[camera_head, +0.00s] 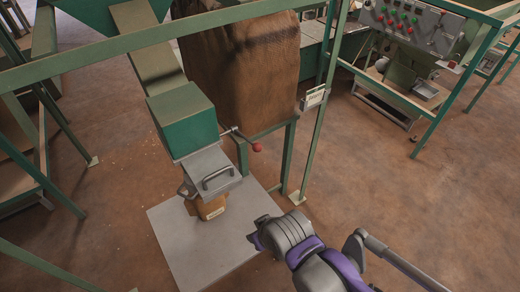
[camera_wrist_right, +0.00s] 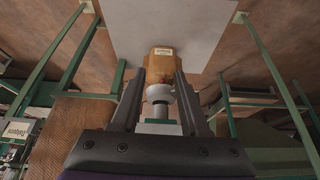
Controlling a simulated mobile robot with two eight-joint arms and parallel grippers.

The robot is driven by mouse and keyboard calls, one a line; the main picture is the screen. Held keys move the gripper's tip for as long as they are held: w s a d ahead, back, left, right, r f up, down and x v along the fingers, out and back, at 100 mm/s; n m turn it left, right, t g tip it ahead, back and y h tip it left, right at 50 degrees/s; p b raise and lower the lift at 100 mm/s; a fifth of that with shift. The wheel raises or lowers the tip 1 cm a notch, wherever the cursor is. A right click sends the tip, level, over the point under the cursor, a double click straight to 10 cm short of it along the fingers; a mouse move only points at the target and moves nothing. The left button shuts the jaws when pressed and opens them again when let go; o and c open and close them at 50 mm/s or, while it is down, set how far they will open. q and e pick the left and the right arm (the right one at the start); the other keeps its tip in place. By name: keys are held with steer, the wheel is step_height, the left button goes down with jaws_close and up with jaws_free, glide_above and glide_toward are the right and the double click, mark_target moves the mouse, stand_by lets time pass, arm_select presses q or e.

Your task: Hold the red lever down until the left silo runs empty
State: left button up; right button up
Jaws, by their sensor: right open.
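The red lever (camera_head: 257,147) is a thin grey rod with a red ball end. It sticks out to the right from beside the green chute box (camera_head: 184,120). Below that box, a grey metal outlet with a handle (camera_head: 217,177) stands over a tan container (camera_head: 212,208); the container also shows in the wrist view (camera_wrist_right: 161,66). My right gripper (camera_head: 256,237) is below the lever and apart from it. In the wrist view its fingers (camera_wrist_right: 159,82) are spread, with the pale outlet between them in the picture. The silo's contents are not visible. My left gripper is out of view.
A grey base plate (camera_head: 175,253) lies under the outlet. A control panel (camera_head: 415,22) stands at the back right. Open floor lies right of the post.

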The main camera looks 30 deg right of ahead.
steer(key=shift+c, duration=1)
steer(key=shift+w+d+r, duration=0.25)
steer(key=shift+w+r, duration=0.6)
steer(key=shift+r, duration=0.15)
steer(key=c, duration=0.5)
steer(key=shift+n+g+h, duration=0.3)
steer(key=shift+g, duration=0.5)
steer(key=w+d+r, duration=0.1)
steer(key=w+r, duration=0.2)
steer(key=w, duration=0.1)
steer(key=w+d+r, duration=0.2)
steer(key=w+r, duration=0.2)
steer(key=w+d+r, duration=0.1)
steer(key=w+r, duration=0.3)
steer(key=w, duration=0.1)
steer(key=shift+d+r, duration=0.1)
steer(key=shift+d, duration=0.3)
jaws_close()
steer(key=w+d+r+g, duration=0.1)
steer(key=w+d+r, duration=0.5)
steer(key=w, duration=0.4)
steer(key=shift+w+d+r+n+g, duration=0.25)
steer(key=shift+w+d+n+g, duration=0.1)
steer(key=shift+d, duration=0.45)
